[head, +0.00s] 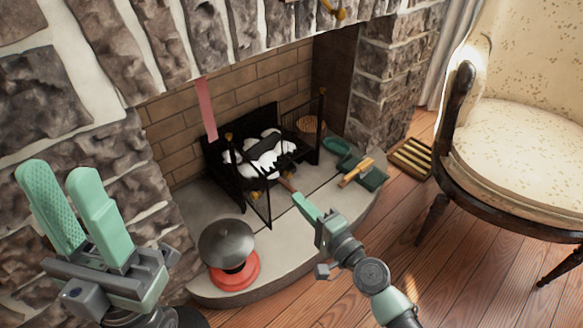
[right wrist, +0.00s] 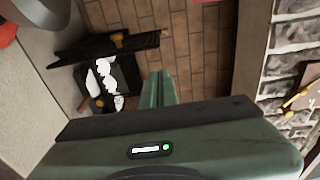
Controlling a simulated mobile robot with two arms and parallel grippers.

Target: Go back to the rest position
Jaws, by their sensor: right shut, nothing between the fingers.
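My left gripper (head: 58,172) is at the left of the head view, upright, with a gap between its two green fingers and nothing in the gap. My right gripper (head: 299,200) reaches over the hearth from the lower right, its green fingers together and empty. In the right wrist view the closed fingers (right wrist: 158,86) point toward the brick back of the fireplace. The right fingertips appear close to the front of the fire grate (head: 265,160) in the head view; I cannot tell whether they touch it.
A dark domed pot on a red base (head: 235,275) stands on the pale stone hearth (head: 205,210), between my arms. A green dustpan-like item (head: 374,181) and a teal dish (head: 336,145) lie right of the grate. A cream armchair (head: 525,140) stands at right. Wooden floor (head: 455,285) is clear in front.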

